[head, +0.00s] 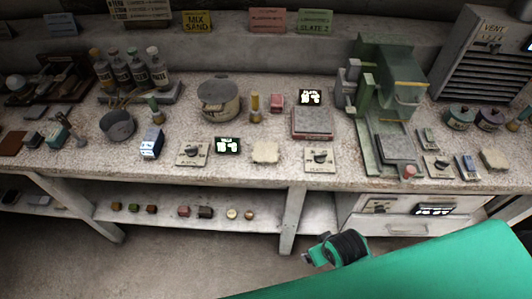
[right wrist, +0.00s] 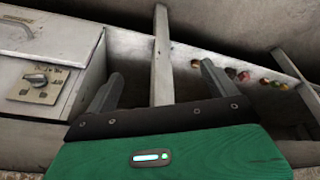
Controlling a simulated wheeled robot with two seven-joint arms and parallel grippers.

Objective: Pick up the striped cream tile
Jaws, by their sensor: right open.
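Stripes cannot be made out on either, so I cannot tell whether one is the striped cream tile. My right gripper (right wrist: 161,72) is open in the right wrist view, its two fingers apart with nothing held. It is low in front of the bench, facing a grey leg and the lower shelf, away from both pieces. My left gripper is not in view.
The speckled bench top (head: 90,165) is crowded with a green machine (head: 388,75), a round pot (head: 218,98), bottles and a blue-white box (head: 151,143). Below are a shelf (head: 150,228) with small blocks and balls, a leg (head: 292,220) and a drawer (head: 405,229). The floor in front is clear.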

